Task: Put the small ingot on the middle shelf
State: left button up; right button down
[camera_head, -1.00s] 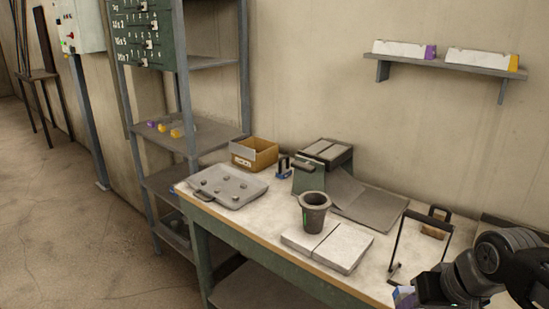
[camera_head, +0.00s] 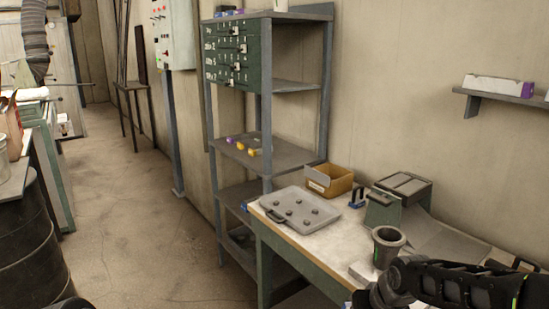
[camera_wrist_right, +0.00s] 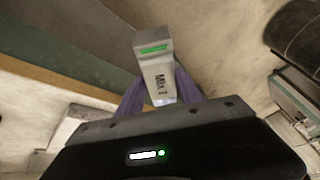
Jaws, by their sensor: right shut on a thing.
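My right gripper (camera_wrist_right: 160,92) is shut on a small pale grey ingot (camera_wrist_right: 157,76) with a green strip and dark lettering. Its purple fingers sit on both sides of the ingot in the right wrist view. In the head view my right arm comes in at the lower right; the ingot cannot be made out there. The grey shelf rack stands left of the bench. Its middle shelf (camera_head: 292,155) bears small purple and yellow pieces near its front left and is bare at the right. My left gripper is not in view.
The workbench holds a grey tray (camera_head: 328,223) with several lumps, a cardboard box (camera_head: 341,178), a dark crucible (camera_head: 386,247) and a green-grey machine (camera_head: 383,211). A dark barrel (camera_head: 30,250) stands far left. The floor (camera_head: 150,220) between is clear.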

jog(key=f, duration=0.1)
jog(key=a+f, duration=0.1)
jog(key=f, duration=0.1)
jog(key=shift+s+a, duration=0.25)
dwell(1.7)
